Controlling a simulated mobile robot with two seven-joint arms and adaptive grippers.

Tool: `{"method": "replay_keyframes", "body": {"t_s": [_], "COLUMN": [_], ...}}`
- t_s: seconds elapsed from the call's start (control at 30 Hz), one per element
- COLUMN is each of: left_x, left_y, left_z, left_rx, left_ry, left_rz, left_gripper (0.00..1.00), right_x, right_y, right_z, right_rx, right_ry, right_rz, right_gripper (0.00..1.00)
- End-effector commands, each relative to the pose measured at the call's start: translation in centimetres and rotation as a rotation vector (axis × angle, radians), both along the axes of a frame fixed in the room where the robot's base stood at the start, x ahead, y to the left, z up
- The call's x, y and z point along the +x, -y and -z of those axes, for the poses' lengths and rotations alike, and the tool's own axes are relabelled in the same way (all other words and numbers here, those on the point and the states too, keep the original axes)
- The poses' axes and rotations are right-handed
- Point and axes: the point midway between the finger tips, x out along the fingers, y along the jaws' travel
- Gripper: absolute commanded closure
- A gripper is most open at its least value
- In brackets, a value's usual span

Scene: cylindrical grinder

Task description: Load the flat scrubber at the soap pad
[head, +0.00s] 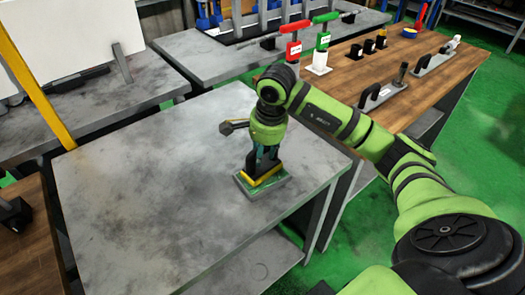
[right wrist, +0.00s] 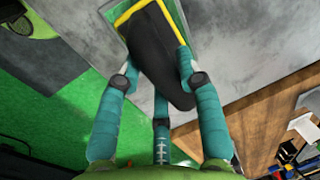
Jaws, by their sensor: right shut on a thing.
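The flat scrubber (head: 266,174) has a black handle and a yellow-edged base. It stands upright on or just over the green soap pad (head: 246,190) near the front right of the grey table; I cannot tell whether the two touch. My right gripper (head: 265,150) points down and is shut on the scrubber's black handle. In the right wrist view, the fingers of my right gripper (right wrist: 155,68) lie around the black handle of the scrubber (right wrist: 158,52). The soap pad's green edge (right wrist: 113,16) shows beyond the yellow rim. My left gripper is not in view.
The grey table (head: 140,190) is otherwise bare, with free room left of the pad. A yellow post (head: 35,85) stands at the left.

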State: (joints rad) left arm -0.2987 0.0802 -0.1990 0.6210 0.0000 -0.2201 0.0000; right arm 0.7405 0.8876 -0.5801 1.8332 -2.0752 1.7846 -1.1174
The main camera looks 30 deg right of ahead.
Motion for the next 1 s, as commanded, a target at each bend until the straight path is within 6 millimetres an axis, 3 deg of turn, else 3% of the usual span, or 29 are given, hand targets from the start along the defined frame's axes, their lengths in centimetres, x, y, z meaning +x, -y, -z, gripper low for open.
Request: {"method": "replay_keyframes", "body": {"t_s": [1.0], "left_x": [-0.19], "left_y": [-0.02], "left_z": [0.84], "left_rx": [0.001], "left_ry": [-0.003], "left_rz": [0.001], "left_gripper": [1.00], "right_x": [0.02], "right_y": [0.01], "right_z": [0.85], "right_rx": [0.000], "right_ry": [0.001], "right_rz": [0.000], "right_gripper": [0.90]}}
